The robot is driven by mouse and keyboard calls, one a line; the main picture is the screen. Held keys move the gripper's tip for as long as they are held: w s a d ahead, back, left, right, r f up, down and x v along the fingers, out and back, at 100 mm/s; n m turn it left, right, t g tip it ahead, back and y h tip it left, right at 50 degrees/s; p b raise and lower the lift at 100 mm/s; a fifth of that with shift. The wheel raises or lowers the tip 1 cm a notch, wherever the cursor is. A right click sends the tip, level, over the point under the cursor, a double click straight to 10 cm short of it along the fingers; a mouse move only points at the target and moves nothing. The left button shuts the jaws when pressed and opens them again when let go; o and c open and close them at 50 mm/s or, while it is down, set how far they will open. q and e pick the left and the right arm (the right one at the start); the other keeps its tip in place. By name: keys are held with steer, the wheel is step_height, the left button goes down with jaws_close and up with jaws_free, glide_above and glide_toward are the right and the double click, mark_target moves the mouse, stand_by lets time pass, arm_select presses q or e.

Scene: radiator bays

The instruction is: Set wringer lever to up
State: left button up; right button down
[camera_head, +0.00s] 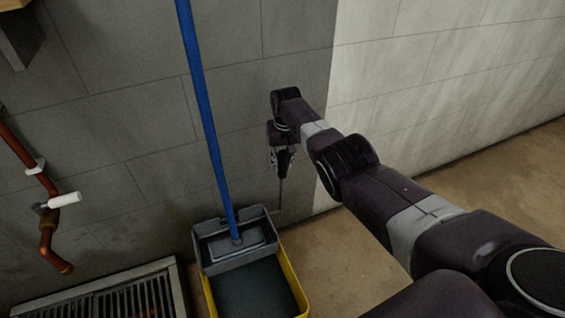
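A grey mop wringer (212,262) sits on the back part of a yellow bucket (291,284). My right gripper (283,174) points down at the lever's upper end, against the grey wall behind. It is small and dark here, so I cannot tell whether its fingers are closed around the lever or just beside it. My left gripper is out of view.
A blue mop handle (205,120) rises from the wringer, left of my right arm. A red-brown pipe with a white-handled valve (64,200) is on the wall at left. A floor grate (125,300) lies at bottom left. Brown floor at right is clear.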

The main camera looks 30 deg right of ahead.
mark_target(282, 149)
steer(key=c, duration=1.7)
jaws_free()
steer(key=shift+a, duration=0.25)
steer(key=shift+o, duration=0.2)
steer(key=shift+d, duration=0.1)
steer(key=shift+r, duration=0.1)
steer(key=shift+r, duration=0.65)
steer(key=r, duration=0.3)
steer(key=s+r, duration=0.1)
steer(key=r, duration=0.6)
steer(key=shift+s+r, duration=0.15)
steer(key=shift+r, duration=0.05)
